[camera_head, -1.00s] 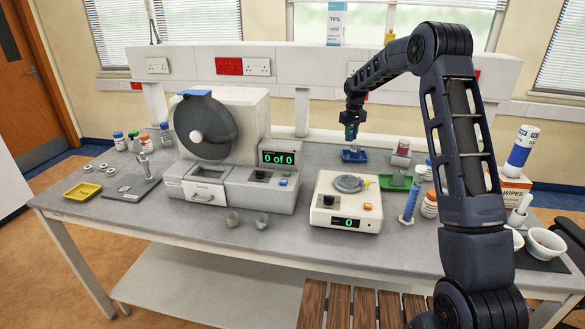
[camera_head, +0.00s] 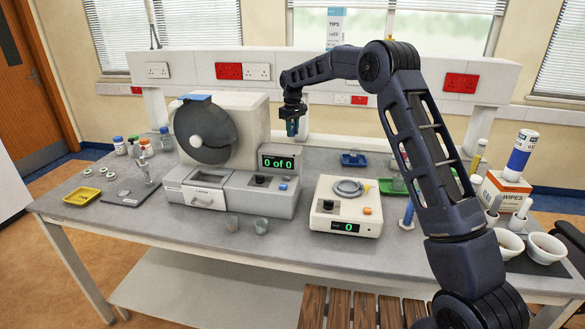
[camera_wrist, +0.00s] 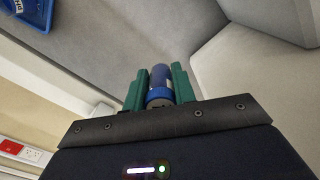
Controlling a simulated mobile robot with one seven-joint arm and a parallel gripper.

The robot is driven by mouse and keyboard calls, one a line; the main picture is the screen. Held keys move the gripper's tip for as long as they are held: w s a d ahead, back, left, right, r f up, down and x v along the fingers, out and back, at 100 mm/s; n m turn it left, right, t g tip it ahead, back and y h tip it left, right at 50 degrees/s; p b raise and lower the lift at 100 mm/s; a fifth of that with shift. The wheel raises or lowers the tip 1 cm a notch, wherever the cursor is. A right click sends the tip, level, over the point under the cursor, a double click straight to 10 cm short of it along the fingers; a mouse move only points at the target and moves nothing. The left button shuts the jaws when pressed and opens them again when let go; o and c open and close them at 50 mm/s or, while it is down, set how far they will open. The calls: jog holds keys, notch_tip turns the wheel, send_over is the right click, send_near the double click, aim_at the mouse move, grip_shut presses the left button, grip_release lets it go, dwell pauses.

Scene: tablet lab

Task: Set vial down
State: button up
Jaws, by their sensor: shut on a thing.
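The vial is too small there to tell apart clearly from the fingers.
The white machine (camera_head: 262,117) with the "0 of 0" display stands close on the left. A blue tray (camera_head: 354,160) lies on the bench to the right, beside a green tray (camera_head: 392,186). Bare bench lies between machine and blue tray.

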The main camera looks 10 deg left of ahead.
notch_tip(320, 180, down, 17)
jog(key=shift+r, duration=0.1)
dwell(0.5)
jog(key=shift+f, duration=0.2)
jog(key=o, duration=1)
notch_tip(320, 180, up, 12)
jog(key=shift+r, duration=0.15)
